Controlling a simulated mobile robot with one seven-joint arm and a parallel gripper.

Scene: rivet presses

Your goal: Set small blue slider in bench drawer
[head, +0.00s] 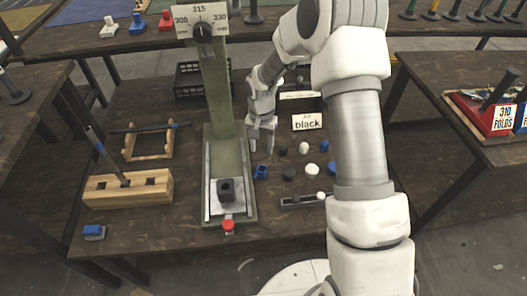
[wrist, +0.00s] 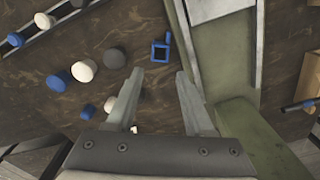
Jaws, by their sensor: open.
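A small blue piece with a square open frame and a tab (head: 260,172) lies on the dark bench, right of the green press. In the wrist view this blue piece (wrist: 160,52) lies just beyond my fingertips, untouched. Another blue block with a grey top (head: 93,232) lies at the bench's front left. I cannot tell for certain which is the slider. My gripper (head: 262,148) points down above the bench behind the blue frame piece. It is open and empty, and its two fingers (wrist: 157,80) are apart. I cannot make out a bench drawer clearly.
The green press (head: 216,90) with a dial stands close left of my gripper. Several black, white and blue knobs (wrist: 84,70) lie to the right in the head view, near a slotted rail (head: 300,201). A "black" label (head: 307,122) stands behind. A wooden block (head: 128,188) sits left.

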